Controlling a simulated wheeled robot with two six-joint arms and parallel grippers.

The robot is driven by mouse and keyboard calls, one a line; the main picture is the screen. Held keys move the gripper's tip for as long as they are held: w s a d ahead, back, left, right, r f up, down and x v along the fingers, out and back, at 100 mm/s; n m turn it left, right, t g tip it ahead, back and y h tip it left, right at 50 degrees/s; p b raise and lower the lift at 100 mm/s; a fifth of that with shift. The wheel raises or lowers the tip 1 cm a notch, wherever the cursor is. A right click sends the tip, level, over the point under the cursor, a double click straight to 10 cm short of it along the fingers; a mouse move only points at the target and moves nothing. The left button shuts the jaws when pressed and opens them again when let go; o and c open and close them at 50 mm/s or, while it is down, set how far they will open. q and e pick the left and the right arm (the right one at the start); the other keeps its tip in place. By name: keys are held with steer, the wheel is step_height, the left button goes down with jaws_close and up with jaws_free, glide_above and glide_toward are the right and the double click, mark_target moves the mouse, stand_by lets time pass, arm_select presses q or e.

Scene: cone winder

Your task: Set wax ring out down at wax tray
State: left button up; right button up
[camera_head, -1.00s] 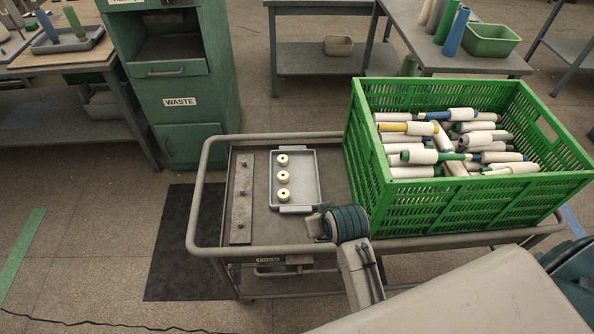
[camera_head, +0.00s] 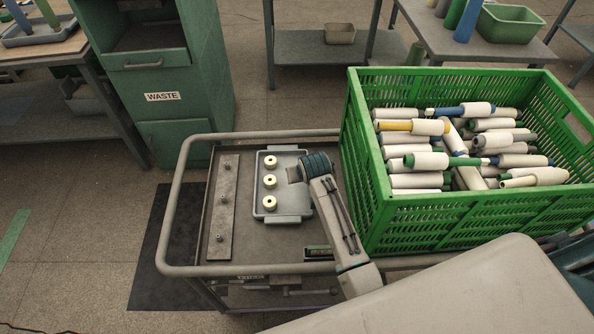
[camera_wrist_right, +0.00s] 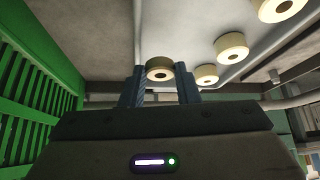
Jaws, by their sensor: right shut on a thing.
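The grey wax tray (camera_head: 293,218) lies on the cart, with three pale yellow wax rings (camera_head: 270,181) in a line along its left part. My right gripper (camera_head: 293,174) is at the tray's right edge in the head view, where its jaws are mostly hidden. In the right wrist view my right gripper (camera_wrist_right: 160,88) is shut on a pale wax ring (camera_wrist_right: 160,69), held between its two fingers. The tray's rings (camera_wrist_right: 232,47) show beyond it, apart from the held one. My left gripper is not in view.
A green crate (camera_head: 362,190) full of yarn cones stands close on the right of my right arm. A flat bar with several pegs (camera_head: 221,212) lies left of the tray. The cart rail (camera_head: 170,190) runs around the left. A green waste cabinet (camera_head: 165,70) stands behind.

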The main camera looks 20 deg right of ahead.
steer(key=w, duration=0.4)
steer(key=shift+w+a+f, duration=0.1)
steer(key=shift+w+f, duration=0.2)
steer(key=shift+f, duration=0.05)
step_height(320, 180, down, 3)
steer(key=shift+r, duration=0.1)
steer(key=shift+f, duration=0.25)
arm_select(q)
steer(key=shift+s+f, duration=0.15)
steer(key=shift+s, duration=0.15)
arm_select(e)
steer(key=o, duration=0.5)
steer(key=shift+f, duration=0.1)
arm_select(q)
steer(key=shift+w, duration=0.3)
arm_select(e)
steer(key=shift+o, duration=0.8)
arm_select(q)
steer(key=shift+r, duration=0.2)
